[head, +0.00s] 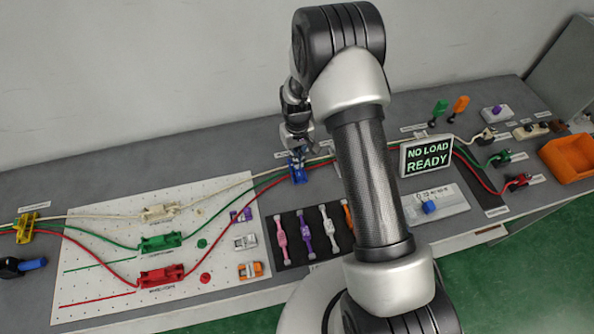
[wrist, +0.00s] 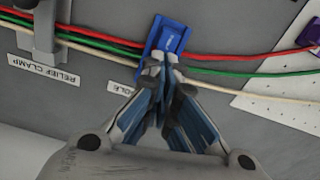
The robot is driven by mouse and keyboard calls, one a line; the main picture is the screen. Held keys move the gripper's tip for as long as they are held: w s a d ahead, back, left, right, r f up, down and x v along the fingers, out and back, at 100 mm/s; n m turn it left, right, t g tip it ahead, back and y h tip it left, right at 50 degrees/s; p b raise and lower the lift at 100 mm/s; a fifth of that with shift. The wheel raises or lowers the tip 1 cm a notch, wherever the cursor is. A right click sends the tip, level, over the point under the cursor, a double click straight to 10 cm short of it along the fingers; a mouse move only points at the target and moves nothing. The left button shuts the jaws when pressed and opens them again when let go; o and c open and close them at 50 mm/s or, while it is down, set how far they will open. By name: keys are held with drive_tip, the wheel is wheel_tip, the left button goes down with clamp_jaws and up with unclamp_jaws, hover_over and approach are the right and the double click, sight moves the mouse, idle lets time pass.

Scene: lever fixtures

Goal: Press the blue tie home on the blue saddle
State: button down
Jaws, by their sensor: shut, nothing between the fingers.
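The blue saddle (head: 298,175) stands on the grey bench beyond the right edge of the white pegboard. In the wrist view, the blue saddle (wrist: 153,72) has a brighter blue piece with a small label, which looks like the blue tie (wrist: 171,38), lying over it. Red, green and white cables run to it from both sides. My gripper (wrist: 168,60) is shut and empty, its fingertips at the near edge of the blue piece; I cannot tell whether they touch it. In the head view my gripper (head: 297,158) is right above the saddle. How deep the tie sits is hidden.
A relief clamp (wrist: 44,40) stands left of the saddle in the wrist view. A black mat (head: 290,248) holds pink, purple, white and orange ties. The pegboard (head: 100,215) carries cable holders. A display (head: 427,156) reads "NO LOAD READY". An orange bin (head: 570,158) is far right.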

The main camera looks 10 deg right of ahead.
drive_tip(key=shift+r+p, duration=1.25)
drive_tip(key=shift+r, duration=0.8)
wheel_tip(320, 180, up, 12)
drive_tip(key=shift+f, duration=0.1)
drive_tip(key=s+r+t+b, duration=0.2)
drive_tip(key=s+r, duration=0.9)
drive_tip(key=r, duration=0.4)
drive_tip(key=s+r+m+t+b, duration=0.1)
drive_tip(key=s+r+t, duration=0.1)
drive_tip(key=s, duration=1.6)
drive_tip(key=shift+r+m+t, duration=0.3)
drive_tip(key=shift+r, duration=0.35)
